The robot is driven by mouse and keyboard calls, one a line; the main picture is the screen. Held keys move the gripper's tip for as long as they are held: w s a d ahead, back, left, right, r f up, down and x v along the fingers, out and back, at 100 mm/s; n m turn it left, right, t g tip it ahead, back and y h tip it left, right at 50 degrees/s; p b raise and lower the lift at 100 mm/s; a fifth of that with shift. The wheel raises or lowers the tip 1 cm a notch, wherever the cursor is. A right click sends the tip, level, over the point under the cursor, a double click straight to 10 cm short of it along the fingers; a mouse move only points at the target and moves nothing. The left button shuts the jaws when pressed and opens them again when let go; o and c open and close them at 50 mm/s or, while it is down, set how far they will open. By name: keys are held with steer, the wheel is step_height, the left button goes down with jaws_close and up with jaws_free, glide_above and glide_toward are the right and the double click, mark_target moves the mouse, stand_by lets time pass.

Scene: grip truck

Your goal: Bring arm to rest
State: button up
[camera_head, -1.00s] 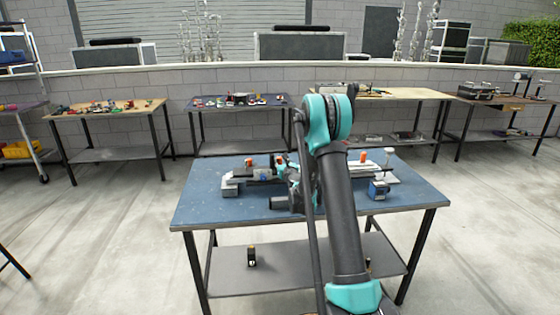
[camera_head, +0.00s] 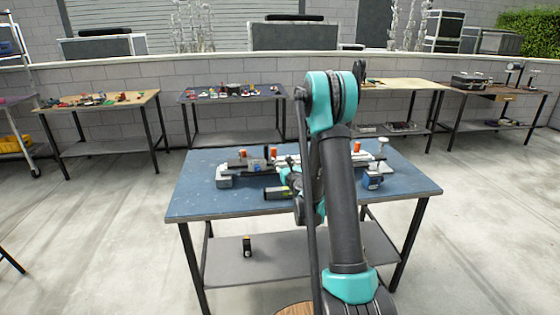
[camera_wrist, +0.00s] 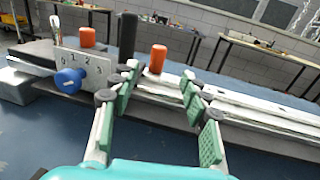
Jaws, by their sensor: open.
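My gripper (camera_wrist: 160,120) is open in the wrist view, with green pads on its fingers and nothing between them. It faces a long rail assembly (camera_wrist: 265,115) on the blue table. A grey plate with numbers (camera_wrist: 85,68) and a blue knob (camera_wrist: 70,81) stands on the left of the assembly. Two orange caps and a black post (camera_wrist: 127,36) rise behind the fingers. In the head view my arm stands in front of the blue table (camera_head: 200,202) and hides part of the assembly (camera_head: 235,170); the fingers there are mostly hidden.
A small dark item (camera_head: 247,246) stands on the lower shelf. Several other tables with small items line the wall. The table's front left is clear.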

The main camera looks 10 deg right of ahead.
steer(key=s+a+r+n+g+y, duration=0.1)
steer(key=s+a+n+g+y, duration=0.2)
steer(key=s+n, duration=0.65)
steer(key=s+a+r+n+g, duration=0.2)
steer(key=s+a+n+g, duration=0.25)
steer(key=s+n, duration=0.55)
steer(key=s+d+f+n+g+h, duration=0.2)
steer(key=s+n, duration=0.3)
steer(key=s, duration=0.3)
steer(key=s+d+f+n+g+h, duration=0.2)
steer(key=s+d+f+n, duration=0.2)
steer(key=s, duration=0.4)
steer(key=s+d+f+n+g+h, duration=0.1)
steer(key=s+d+f+n+g, duration=0.1)
steer(key=s+n, duration=0.3)
steer(key=s+d+f, duration=0.1)
steer(key=s, duration=0.2)
steer(key=shift+s+d+f+n+h, duration=0.2)
steer(key=shift+d+f+n+h, duration=0.05)
steer(key=shift+f+n+h, duration=0.15)
